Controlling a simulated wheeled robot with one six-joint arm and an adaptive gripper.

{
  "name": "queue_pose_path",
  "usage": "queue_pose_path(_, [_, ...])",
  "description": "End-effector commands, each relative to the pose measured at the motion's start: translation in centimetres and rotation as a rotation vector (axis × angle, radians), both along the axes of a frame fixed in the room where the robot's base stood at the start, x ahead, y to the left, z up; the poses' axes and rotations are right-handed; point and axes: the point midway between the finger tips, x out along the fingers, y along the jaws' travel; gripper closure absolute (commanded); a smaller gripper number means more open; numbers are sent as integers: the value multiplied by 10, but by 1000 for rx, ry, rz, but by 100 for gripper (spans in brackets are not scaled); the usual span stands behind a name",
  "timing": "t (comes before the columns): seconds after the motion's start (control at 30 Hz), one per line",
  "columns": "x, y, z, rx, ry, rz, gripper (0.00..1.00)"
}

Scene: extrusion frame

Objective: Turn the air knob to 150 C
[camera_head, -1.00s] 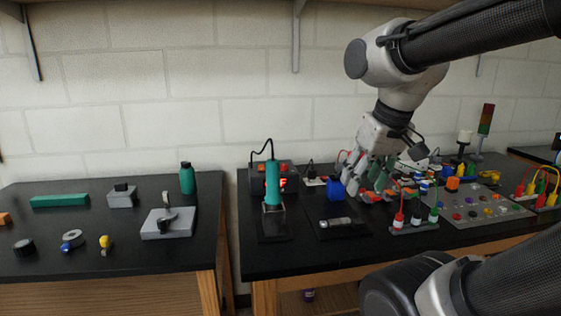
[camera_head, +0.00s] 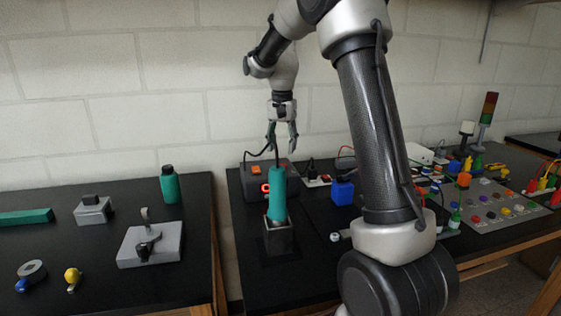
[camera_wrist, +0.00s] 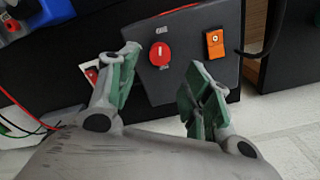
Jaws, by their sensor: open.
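A red round knob (camera_wrist: 160,53) sits on the dark grey panel of a box (camera_wrist: 189,76) in the wrist view, with a small pale mark on it. Lettering beside it is too small to read. The box (camera_head: 249,183) also shows in the head view, partly behind a teal tool, with a red-lit spot on its front. My gripper (camera_head: 282,148) is open and points down above the box. In the wrist view the fingers of my gripper (camera_wrist: 163,57) stand apart on either side of the knob, with no clear contact visible.
An orange switch (camera_wrist: 214,42) sits beside the knob. The upright teal tool (camera_head: 277,196) stands in a holder close in front of the box. A blue container (camera_head: 342,191) is to the right. A red cable (camera_wrist: 176,10) and dark cables run nearby.

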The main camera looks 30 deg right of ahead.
Motion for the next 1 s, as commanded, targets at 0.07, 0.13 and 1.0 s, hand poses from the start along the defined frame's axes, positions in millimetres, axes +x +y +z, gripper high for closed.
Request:
queue_pose_path(0.07, [-1,0,-15,0,4,1,51])
queue_pose_path(0.13, [-1,0,-27,0,4,1,51])
queue_pose_path(1.0, [-1,0,-63,0,0,3,96])
